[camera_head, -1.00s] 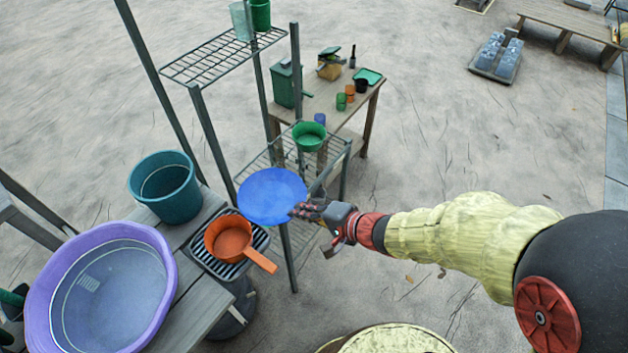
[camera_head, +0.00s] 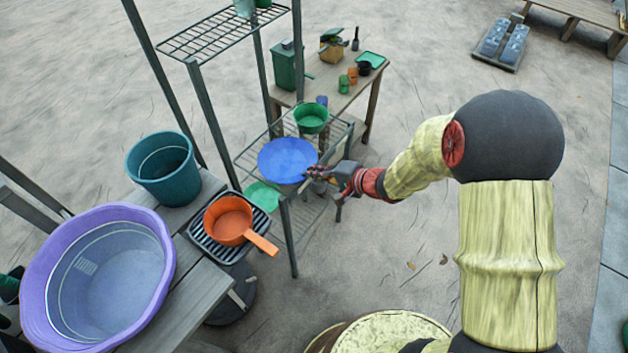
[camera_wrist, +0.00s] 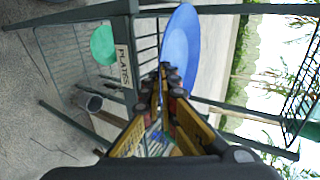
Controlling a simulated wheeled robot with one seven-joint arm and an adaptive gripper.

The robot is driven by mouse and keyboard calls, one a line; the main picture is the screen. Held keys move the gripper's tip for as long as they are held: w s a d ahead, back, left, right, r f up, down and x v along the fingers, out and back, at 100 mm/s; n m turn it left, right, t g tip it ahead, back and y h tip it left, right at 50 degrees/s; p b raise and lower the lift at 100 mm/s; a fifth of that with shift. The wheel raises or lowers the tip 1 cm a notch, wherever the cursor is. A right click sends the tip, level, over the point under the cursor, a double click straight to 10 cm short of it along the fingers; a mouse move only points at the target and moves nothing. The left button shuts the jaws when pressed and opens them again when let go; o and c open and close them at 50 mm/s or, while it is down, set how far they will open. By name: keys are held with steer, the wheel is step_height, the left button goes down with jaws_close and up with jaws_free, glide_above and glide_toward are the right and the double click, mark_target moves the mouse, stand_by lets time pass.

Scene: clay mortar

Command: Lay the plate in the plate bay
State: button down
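The blue plate (camera_head: 288,158) is at my gripper (camera_head: 318,173), over the middle level of the wire rack (camera_head: 250,152). My gripper is shut on the plate's near right rim. In the wrist view the plate (camera_wrist: 180,52) stands out beyond the fingertips (camera_wrist: 168,80), seen nearly edge-on. A label reading PLATES (camera_wrist: 122,66) is on a rack edge beside the fingers. In the head view I cannot tell whether the plate touches the wires. The part of the shelf beneath it is hidden.
A green bowl (camera_head: 311,117) sits just behind the plate on the rack. A pale green round dish (camera_head: 263,196) lies lower down. An orange pan (camera_head: 229,220), a teal bucket (camera_head: 162,172) and a purple tub (camera_head: 40,290) stand at left. Rack posts (camera_head: 288,240) flank the shelf.

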steer(key=shift+w+d+f+b, duration=0.1)
steer(key=shift+f+b, duration=0.1)
steer(key=shift+f, duration=0.4)
steer(key=shift+w+a+f+b, duration=0.1)
steer(key=shift+f+b, duration=0.15)
steer(key=shift+f, duration=0.35)
steer(key=shift+w+d+f+b, duration=0.1)
steer(key=shift+f+b, duration=0.1)
steer(key=shift+f, duration=0.4)
steer(key=shift+f, duration=0.2)
steer(key=c, duration=2.4)
jaws_free()
steer(key=o, duration=0.3)
steer(key=shift+o, duration=0.3)
